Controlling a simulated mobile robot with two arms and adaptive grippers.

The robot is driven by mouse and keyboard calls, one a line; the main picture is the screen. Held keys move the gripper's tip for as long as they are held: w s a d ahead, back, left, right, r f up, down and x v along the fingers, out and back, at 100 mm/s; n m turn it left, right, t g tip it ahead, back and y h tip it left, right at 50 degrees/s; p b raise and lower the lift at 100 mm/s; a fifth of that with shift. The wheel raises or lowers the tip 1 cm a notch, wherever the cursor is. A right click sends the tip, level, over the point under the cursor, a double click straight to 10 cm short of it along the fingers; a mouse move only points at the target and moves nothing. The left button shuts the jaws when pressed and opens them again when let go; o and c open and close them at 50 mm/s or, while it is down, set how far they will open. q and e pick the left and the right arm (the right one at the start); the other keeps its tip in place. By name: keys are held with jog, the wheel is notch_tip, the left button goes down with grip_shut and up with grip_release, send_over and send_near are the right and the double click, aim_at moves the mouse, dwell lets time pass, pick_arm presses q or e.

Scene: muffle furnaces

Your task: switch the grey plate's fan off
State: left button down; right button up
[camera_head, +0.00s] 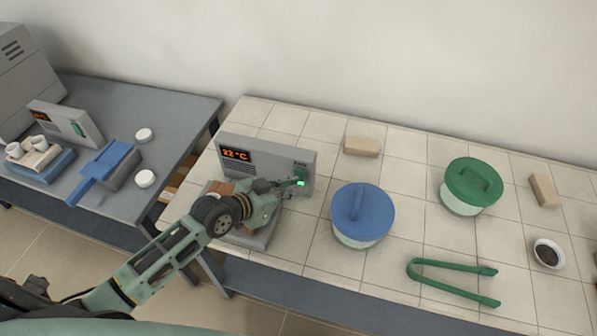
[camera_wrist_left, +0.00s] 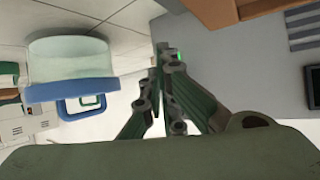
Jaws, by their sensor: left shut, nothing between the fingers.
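The grey plate's upright panel (camera_head: 268,160) stands on the tiled table, with an orange display (camera_head: 236,154) reading about 22 °C. A small switch (camera_head: 300,172) sits at the panel's right end, and a bright green light (camera_head: 300,183) glows just below it. My left gripper (camera_head: 291,184) is shut and empty, its tips right by the light; I cannot tell whether they touch. In the left wrist view the closed fingers (camera_wrist_left: 163,68) reach towards the grey panel (camera_wrist_left: 240,65), partly covering the green light (camera_wrist_left: 179,57). The arm hides part of the plate's base (camera_head: 258,236). My right gripper is not in view.
A blue-lidded pot (camera_head: 362,213) stands close to the right of the plate. Further right are a green-lidded pot (camera_head: 471,185), green tongs (camera_head: 452,265), tan blocks (camera_head: 361,146) and a small dark-filled bowl (camera_head: 548,254). A second panel (camera_head: 72,124) stands on the left table.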

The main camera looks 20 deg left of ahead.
pick_arm(q)
jog(key=shift+w, duration=0.1)
dwell(0.3)
jog(key=shift+w, duration=0.3)
jog(key=shift+w+r, duration=0.1)
jog(key=shift+w, duration=0.25)
dwell(0.7)
jog(key=shift+s, duration=0.15)
jog(key=shift+s+p, duration=0.35)
jog(key=shift+s, duration=0.35)
jog(key=s, duration=0.1)
jog(key=s+p, duration=0.1)
jog(key=s, duration=0.1)
jog(key=s+p, duration=0.1)
jog(key=s, duration=0.1)
jog(key=shift+f, duration=0.4)
